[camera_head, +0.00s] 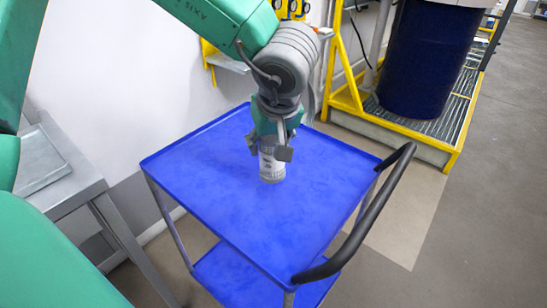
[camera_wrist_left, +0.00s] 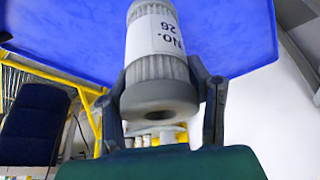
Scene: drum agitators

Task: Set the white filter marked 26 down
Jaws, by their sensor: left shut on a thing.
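The white filter marked 26 (camera_head: 271,168) is upright at the middle of the blue cart's top shelf (camera_head: 215,190). Its lower end is at the shelf surface; I cannot tell whether it touches. My left gripper (camera_head: 270,152) comes down from above and is shut around the filter's upper part. In the left wrist view the filter (camera_wrist_left: 155,45) shows its label "NO- 26" and a grey ribbed end with a hole, between the two fingers of my left gripper (camera_wrist_left: 160,105). My right gripper is not in view.
The cart's top is otherwise bare, with a raised rim and a black handle (camera_head: 365,215) at the right. A grey metal table (camera_head: 65,190) stands at the left. A dark blue drum (camera_head: 425,60) stands on a yellow-edged grating behind right. A white wall is behind the cart.

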